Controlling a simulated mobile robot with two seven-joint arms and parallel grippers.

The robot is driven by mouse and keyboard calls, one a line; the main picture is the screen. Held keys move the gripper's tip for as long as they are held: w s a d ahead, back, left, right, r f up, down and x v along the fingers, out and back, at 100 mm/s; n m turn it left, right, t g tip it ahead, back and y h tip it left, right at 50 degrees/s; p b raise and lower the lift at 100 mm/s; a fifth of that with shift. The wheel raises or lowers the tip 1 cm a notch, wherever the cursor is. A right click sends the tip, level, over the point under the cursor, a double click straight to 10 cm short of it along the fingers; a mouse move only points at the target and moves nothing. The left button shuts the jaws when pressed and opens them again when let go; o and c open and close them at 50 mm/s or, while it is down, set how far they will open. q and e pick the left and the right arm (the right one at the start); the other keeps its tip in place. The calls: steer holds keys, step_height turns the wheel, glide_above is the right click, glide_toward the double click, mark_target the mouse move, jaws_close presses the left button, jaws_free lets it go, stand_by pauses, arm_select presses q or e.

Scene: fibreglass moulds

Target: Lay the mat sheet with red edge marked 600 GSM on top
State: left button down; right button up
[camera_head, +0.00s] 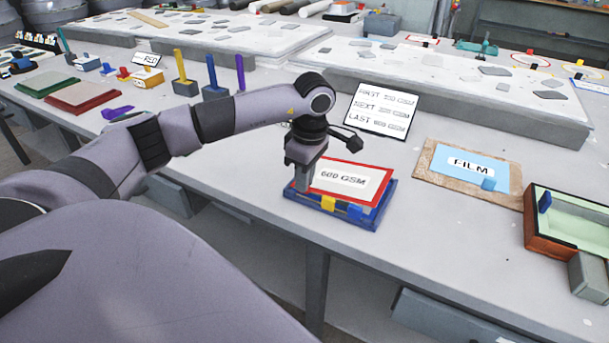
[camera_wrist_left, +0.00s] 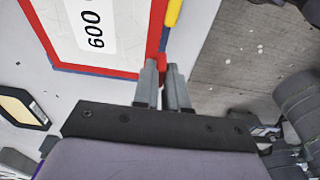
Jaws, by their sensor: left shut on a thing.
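The mat sheet (camera_head: 368,199), red-edged with a white label reading 600 GSM, lies flat on or just over a blue tray (camera_head: 372,222) on the table; I cannot tell whether it rests fully. My left gripper (camera_head: 303,186) points down at the sheet's left end, shut on the sheet's small red tab. In the left wrist view the gripper's fingertips (camera_wrist_left: 163,88) close around this red tab (camera_wrist_left: 166,70) at the sheet's edge (camera_wrist_left: 158,28). The fingers partly hide the tab. My right gripper is not in view.
Behind the sheet stands a sign (camera_head: 381,110) with FIRST, NEXT and LAST lines. A blue FILM sheet (camera_head: 472,167) on a brown board and a green-lined box (camera_head: 583,228) are to the right. Green and red sheets (camera_head: 84,96) lie far left. Bare table lies in front.

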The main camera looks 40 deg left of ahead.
arm_select(q)
steer(key=shift+s+a+f+g+y+p, duration=0.1)
steer(key=shift+g+y+p, duration=0.2)
steer(key=shift+y, duration=0.3)
steer(key=shift+f, duration=0.4)
steer(key=shift+r+y, duration=0.1)
steer(key=shift+y, duration=1)
steer(key=shift+w+d+f, duration=0.2)
steer(key=shift+d+f, duration=0.05)
steer(key=shift+f, duration=0.1)
